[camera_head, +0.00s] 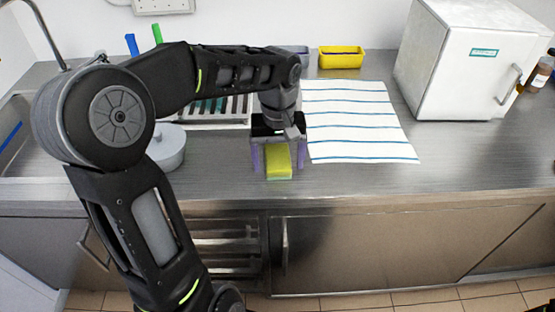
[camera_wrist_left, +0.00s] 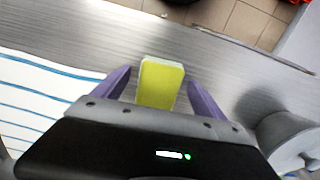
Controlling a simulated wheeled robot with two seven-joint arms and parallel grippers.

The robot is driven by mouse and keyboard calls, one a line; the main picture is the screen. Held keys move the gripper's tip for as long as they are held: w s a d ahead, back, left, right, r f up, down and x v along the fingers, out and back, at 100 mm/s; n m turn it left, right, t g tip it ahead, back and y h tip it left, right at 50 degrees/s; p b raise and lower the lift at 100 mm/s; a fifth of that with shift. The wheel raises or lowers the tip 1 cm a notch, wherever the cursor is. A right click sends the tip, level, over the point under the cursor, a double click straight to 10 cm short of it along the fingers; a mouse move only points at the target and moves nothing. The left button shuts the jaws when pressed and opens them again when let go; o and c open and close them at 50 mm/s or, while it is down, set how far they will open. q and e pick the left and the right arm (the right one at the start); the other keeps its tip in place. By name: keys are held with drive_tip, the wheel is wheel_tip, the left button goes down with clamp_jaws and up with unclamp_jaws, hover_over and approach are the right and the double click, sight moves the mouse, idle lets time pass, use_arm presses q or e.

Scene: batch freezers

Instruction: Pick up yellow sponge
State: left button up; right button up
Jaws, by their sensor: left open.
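The yellow sponge (camera_head: 278,163) lies on the steel counter near its front edge. In the left wrist view the sponge (camera_wrist_left: 160,83) sits between the two purple fingers, with a gap on each side. My left gripper (camera_head: 279,160) is open and comes down over the sponge, one finger to its left and one to its right. The gripper also shows in the left wrist view (camera_wrist_left: 160,88). The gripper body hides the sponge's far end in the head view. My right gripper is not in view.
A grey lidded pot (camera_head: 166,150) stands left of the gripper. A striped cloth (camera_head: 355,120) lies to the right. A white freezer box (camera_head: 460,75) and a yellow bin (camera_head: 341,57) stand farther back. The front right counter (camera_head: 440,175) is clear.

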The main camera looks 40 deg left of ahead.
sight(278, 163)
use_arm(q)
drive_tip(key=c, duration=1.4)
drive_tip(key=shift+r, duration=0.15)
wheel_tip(278, 163, up, 10)
drive_tip(key=shift+f, duration=0.1)
idle(0.7)
